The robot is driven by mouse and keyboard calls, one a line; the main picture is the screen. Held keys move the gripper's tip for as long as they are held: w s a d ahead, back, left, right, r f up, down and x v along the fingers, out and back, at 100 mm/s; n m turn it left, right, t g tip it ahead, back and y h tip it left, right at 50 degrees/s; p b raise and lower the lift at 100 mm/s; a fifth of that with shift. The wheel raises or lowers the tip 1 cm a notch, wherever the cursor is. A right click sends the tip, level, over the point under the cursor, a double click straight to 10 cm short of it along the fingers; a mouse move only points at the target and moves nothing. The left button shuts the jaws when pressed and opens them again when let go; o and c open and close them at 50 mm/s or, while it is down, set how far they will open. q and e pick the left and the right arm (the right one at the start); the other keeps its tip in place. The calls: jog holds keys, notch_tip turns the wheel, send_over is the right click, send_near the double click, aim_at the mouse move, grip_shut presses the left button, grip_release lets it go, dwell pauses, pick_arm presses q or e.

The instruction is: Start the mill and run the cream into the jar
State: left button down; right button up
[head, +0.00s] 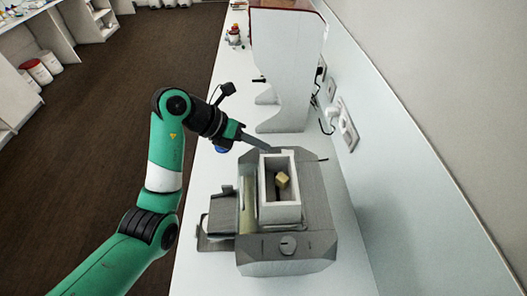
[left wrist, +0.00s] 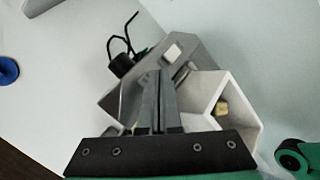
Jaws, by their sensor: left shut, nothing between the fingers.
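My left gripper (head: 267,149) is shut and empty, beside the mill's far end. In the left wrist view the closed fingers (left wrist: 161,75) point towards a small white square piece (left wrist: 173,52) on the mill; I cannot tell whether they touch. No jar is clearly recognisable.
A tall white unit (head: 284,70) stands beyond the mill. Sockets with a plug and cable (head: 347,125) are on the right wall. A blue round thing (left wrist: 7,70) lies on the counter, partly hidden by my gripper in the head view. The near counter (head: 300,285) is clear.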

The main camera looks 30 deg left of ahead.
dwell(0.5)
pick_arm(q)
jog(key=shift+f+p, duration=0.3)
jog(key=shift+f, duration=0.05)
jog(key=shift+f, duration=0.45)
dwell(0.6)
jog(key=shift+r+p, duration=0.8)
jog(key=shift+p, duration=0.4)
notch_tip(320, 180, up, 5)
jog(key=p, duration=0.6)
jog(key=shift+r, duration=0.1)
